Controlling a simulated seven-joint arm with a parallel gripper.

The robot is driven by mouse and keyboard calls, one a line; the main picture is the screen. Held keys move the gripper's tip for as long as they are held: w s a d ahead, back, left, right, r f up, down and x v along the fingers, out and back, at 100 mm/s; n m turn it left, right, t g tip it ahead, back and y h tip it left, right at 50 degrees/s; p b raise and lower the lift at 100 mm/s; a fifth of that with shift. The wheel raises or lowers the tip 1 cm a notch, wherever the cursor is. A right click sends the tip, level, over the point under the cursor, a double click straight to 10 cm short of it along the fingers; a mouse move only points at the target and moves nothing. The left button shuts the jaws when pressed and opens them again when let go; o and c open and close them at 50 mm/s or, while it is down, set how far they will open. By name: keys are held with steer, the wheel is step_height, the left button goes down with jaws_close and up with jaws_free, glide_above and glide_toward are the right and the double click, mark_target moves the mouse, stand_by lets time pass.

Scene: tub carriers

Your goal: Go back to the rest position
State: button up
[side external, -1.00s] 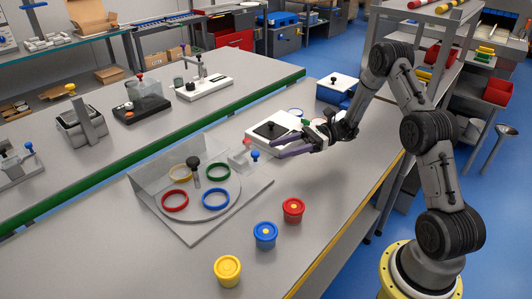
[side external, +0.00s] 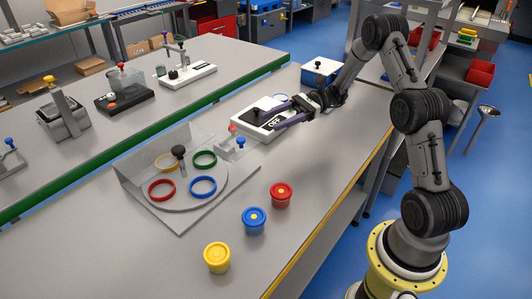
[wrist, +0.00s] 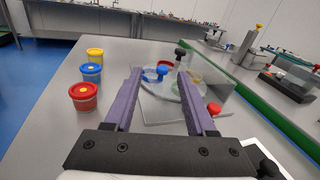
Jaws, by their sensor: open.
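My gripper (side external: 290,114) is open and empty, with long purple fingers held above the white box marked OFF (side external: 248,133) in the side view. In the wrist view the two fingers of my gripper (wrist: 160,85) are spread apart with nothing between them; the ring fixture lies beyond. Three lidded tubs stand upright in a row on the table: red (side external: 281,195), blue (side external: 254,220) and yellow (side external: 217,257). They also show at the left of the wrist view, red (wrist: 84,97), blue (wrist: 91,73) and yellow (wrist: 95,56).
A grey fixture (side external: 128,190) holds a round plate with red, blue, green and yellow rings and a black knob (side external: 178,151). A blue box with a white lid (side external: 321,68) stands behind my gripper. The table's front right is clear.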

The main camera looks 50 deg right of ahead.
steer(key=s+a+r+n+g+h, duration=0.4)
steer(key=s+a+r+n+g, duration=0.35)
steer(key=a+r, duration=0.55)
steer(key=s+a+f+n+t+h, duration=0.1)
steer(key=s+a+n+t+h, duration=0.25)
steer(key=s+n+h, duration=0.85)
steer(key=s+d+f+t, duration=0.3)
steer(key=s+d, duration=0.3)
steer(key=d, duration=0.2)
steer(key=shift+f+n+t+h, duration=0.15)
steer(key=shift+n+t+h, duration=0.3)
steer(key=shift+t, duration=0.15)
